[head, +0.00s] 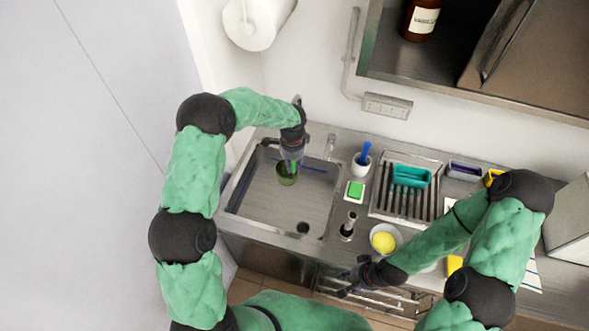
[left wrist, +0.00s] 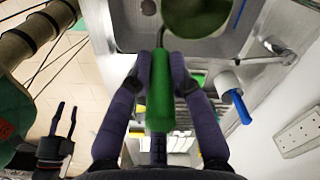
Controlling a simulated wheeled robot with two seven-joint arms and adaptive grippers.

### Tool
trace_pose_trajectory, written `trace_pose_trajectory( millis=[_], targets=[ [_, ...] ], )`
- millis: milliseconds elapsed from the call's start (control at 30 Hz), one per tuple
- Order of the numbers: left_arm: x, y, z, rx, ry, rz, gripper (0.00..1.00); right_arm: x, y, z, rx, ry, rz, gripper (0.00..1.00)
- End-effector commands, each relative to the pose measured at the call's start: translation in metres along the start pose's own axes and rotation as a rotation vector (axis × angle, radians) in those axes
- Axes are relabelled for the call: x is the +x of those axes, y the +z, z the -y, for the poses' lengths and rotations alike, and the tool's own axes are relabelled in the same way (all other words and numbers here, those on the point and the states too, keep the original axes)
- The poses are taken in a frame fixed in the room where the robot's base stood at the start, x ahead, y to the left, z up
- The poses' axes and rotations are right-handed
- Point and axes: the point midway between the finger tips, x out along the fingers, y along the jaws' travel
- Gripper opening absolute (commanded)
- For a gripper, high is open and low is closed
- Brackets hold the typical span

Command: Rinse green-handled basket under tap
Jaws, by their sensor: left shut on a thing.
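My left gripper (head: 291,163) is shut on the green handle (left wrist: 159,90) of the basket, with a finger on each side. The round basket (head: 286,178) hangs over the metal sink (head: 262,207); its green inside (left wrist: 197,14) shows at the top of the left wrist view. The metal tap (head: 330,146) stands at the sink's back right corner, and its spout also shows in the left wrist view (left wrist: 280,48). I cannot tell whether water runs. My right gripper (head: 347,284) is empty in front of the counter, its fingers apart in the left wrist view (left wrist: 64,118).
A white cup with a blue brush (head: 361,163), a green sponge (head: 355,189) and a white bowl with yellow contents (head: 384,239) stand right of the sink. A drain rack (head: 402,203) holds a teal container (head: 410,176). A wall shelf (head: 450,70) overhangs the right back.

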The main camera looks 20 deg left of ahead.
Motion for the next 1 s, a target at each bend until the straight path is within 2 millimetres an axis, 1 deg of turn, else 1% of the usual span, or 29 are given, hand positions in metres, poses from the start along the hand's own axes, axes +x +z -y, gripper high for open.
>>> trace_pose_trajectory(
  millis=[200, 400, 600, 867, 933, 1000],
  targets=[
    [0.006, 0.0, 0.018, -0.003, 0.0, -0.001, 0.0, 0.007, 0.0, -0.003, 0.0, 0.0, 0.0, 0.4],
    [0.007, -0.001, 0.031, -0.001, -0.001, 0.0, 0.0, 0.011, 0.0, -0.004, 0.0, 0.0, 0.0, 0.4],
    [0.008, -0.001, 0.036, -0.001, 0.0, 0.0, 0.0, 0.012, 0.0, -0.004, 0.0, 0.0, 0.0, 0.4],
    [0.008, -0.001, 0.036, -0.001, 0.0, 0.0, 0.0, 0.012, 0.0, -0.004, 0.0, 0.0, 0.0, 0.4],
    [0.008, -0.001, 0.036, -0.001, 0.0, 0.0, 0.0, 0.012, -0.001, -0.004, 0.0, 0.0, 0.0, 0.38],
    [0.008, -0.001, 0.036, -0.001, 0.0, 0.0, 0.0, 0.013, -0.003, -0.003, -0.002, 0.0, -0.006, 0.38]
  ],
)
